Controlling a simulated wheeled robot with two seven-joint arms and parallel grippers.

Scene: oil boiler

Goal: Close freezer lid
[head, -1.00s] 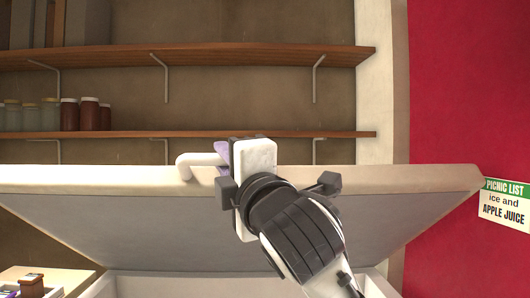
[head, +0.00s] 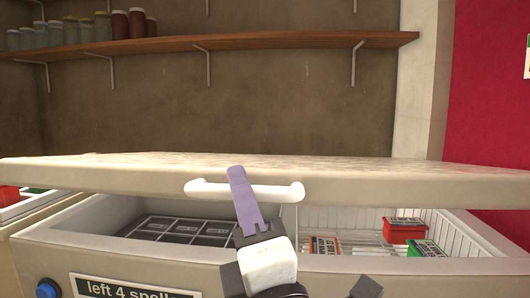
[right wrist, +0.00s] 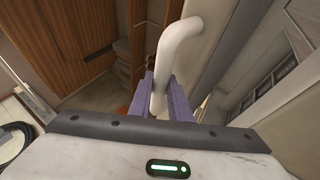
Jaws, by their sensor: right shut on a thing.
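The freezer lid (head: 370,184) is partly open in the head view, tilted low above the freezer body (head: 190,278), with a gap under its front edge. A white bar handle (head: 282,191) runs along the lid's front edge. My right gripper (head: 243,195) is shut on the handle with its purple fingers. In the right wrist view the handle (right wrist: 178,50) passes between the two fingers. My left gripper is not in view.
Inside the freezer are dark trays (head: 182,228) at left, and a red box (head: 404,228) and a green box (head: 425,249) at right. Another open container (head: 30,205) stands at far left. A shelf with jars (head: 128,24) hangs on the wall behind.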

